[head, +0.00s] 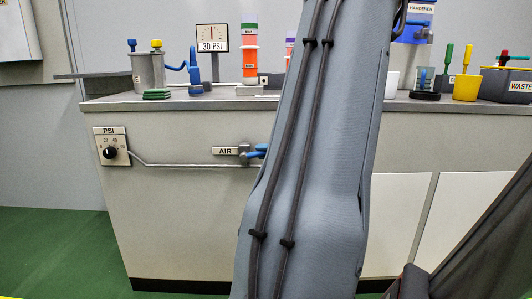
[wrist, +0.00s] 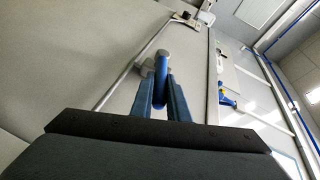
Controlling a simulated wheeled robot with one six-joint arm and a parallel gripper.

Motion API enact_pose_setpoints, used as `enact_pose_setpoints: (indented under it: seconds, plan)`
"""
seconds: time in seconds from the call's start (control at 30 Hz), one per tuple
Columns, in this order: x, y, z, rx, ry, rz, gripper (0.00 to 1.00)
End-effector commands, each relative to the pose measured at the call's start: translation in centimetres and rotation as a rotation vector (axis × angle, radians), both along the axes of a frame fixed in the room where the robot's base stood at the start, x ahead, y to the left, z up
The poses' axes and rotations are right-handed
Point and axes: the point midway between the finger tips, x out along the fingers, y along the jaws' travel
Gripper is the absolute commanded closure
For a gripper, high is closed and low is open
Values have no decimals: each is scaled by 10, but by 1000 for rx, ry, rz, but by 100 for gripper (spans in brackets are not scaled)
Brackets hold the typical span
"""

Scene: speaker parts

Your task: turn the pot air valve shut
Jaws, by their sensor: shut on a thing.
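The air valve sits on the bench front beside a label reading AIR (head: 225,151), with a grey body (head: 244,152). Blue parts next to the body show at the arm's edge; the rest is hidden behind my arm. In the wrist view, the valve's blue handle (wrist: 161,68) stands between the two blue-grey fingers of my gripper (wrist: 164,95), and the fingers are shut on it. Part of the grey valve body shows behind the handle. My gripper is mostly hidden in the head view. The handle's exact turn is hard to tell.
A thin pipe (head: 190,165) runs along the bench front to a PSI regulator (head: 111,146). On the bench top (head: 210,103) stand a grey pot (head: 150,72), a 30 PSI gauge (head: 212,39), a yellow cup (head: 466,88) and a dark waste bin (head: 503,86).

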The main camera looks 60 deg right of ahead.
Motion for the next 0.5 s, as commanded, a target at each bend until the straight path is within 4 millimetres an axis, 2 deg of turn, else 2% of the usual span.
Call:
enact_pose_setpoints:
  seconds: [0.03, 0.13, 0.5]
  plan:
    - [-1, 3, -3, 5, 4, 7, 84]
    - [-1, 3, -2, 4, 4, 6, 67]
    - [-5, 0, 0, 1, 3, 2, 67]
